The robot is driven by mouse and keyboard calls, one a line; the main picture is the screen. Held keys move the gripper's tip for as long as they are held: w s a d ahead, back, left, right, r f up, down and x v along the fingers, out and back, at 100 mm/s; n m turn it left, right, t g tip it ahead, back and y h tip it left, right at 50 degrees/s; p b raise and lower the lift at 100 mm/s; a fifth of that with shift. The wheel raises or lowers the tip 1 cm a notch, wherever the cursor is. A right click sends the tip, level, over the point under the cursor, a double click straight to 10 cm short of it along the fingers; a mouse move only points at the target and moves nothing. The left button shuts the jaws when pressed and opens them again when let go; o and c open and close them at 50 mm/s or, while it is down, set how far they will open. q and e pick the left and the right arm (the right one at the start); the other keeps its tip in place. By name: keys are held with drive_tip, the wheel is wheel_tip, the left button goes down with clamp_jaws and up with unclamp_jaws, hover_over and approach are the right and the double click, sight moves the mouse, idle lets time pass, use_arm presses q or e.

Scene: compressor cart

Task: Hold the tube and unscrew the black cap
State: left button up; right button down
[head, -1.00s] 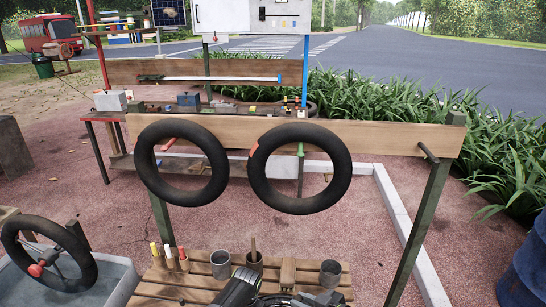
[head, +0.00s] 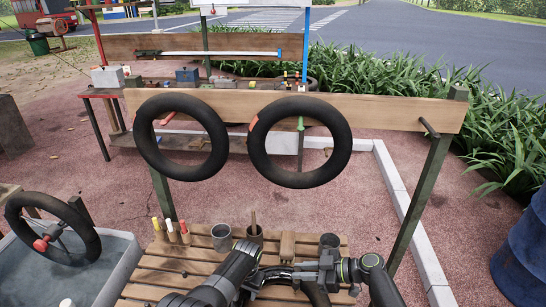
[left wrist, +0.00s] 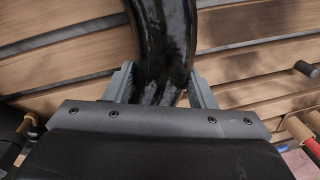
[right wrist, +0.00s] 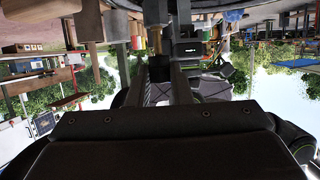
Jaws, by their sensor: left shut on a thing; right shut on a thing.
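The glossy black tube (left wrist: 163,45) passes between the two fingers of my left gripper (left wrist: 160,88), which is shut on it above the slatted bench. In the head view the tube (head: 316,294) shows partly, curving below my grippers. My left gripper (head: 258,274) comes in from the left there, and my right gripper (head: 305,272) comes in from the right, close beside it. In the right wrist view my right gripper (right wrist: 160,85) is shut on a small dark piece, seemingly the black cap (right wrist: 159,68). The thread and the cap's seat are hidden.
The slatted wooden bench (head: 150,291) carries metal cups (head: 221,238), a wooden block (head: 288,245) and several markers (head: 171,231) along its back. Two tyres (head: 299,177) hang from a beam behind. A water tub (head: 119,279) stands left, a blue barrel (head: 522,262) right.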

drive_tip(key=shift+g, duration=0.3)
drive_tip(key=shift+w+d+f+n+g, duration=0.1)
drive_tip(key=shift+w+n+g, duration=0.05)
drive_tip(key=shift+n+g, duration=1.45)
drive_tip(key=c, duration=1.2)
unclamp_jaws()
drive_tip(key=shift+y, duration=0.3)
drive_tip(key=shift+c, duration=0.2)
drive_tip(key=shift+r, duration=0.2)
drive_tip(key=shift+r, duration=2.35)
